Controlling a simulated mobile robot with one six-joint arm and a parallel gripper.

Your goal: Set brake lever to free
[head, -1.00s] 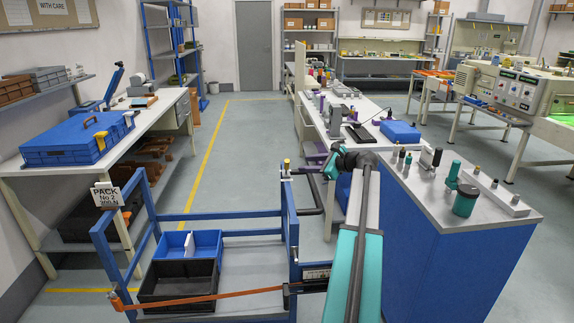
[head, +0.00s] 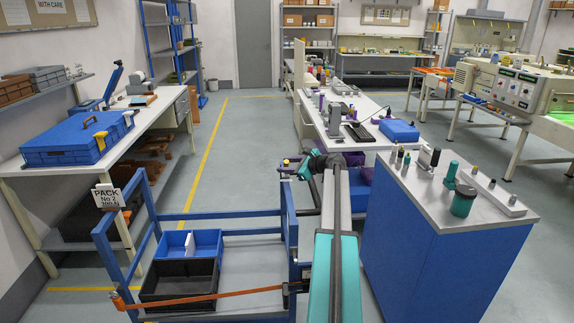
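A blue-framed cart (head: 222,215) stands in front of me. A small yellow-tipped piece (head: 286,162) shows at the top of its right rear post; it looks like the brake lever, but its setting is too small to tell. My gripper (head: 291,167), with purple fingers, is at this yellow tip at the end of my teal and grey arm. The fingers appear to be around or right beside the tip. Whether they touch it or are closed on it is too small to tell.
The cart holds a blue bin (head: 207,243) and a black bin (head: 170,288), with an orange strap (head: 215,297) across its front. A blue cabinet (head: 440,245) with bottles on top stands right of my arm. A white bench (head: 370,105) is behind. The left floor aisle is clear.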

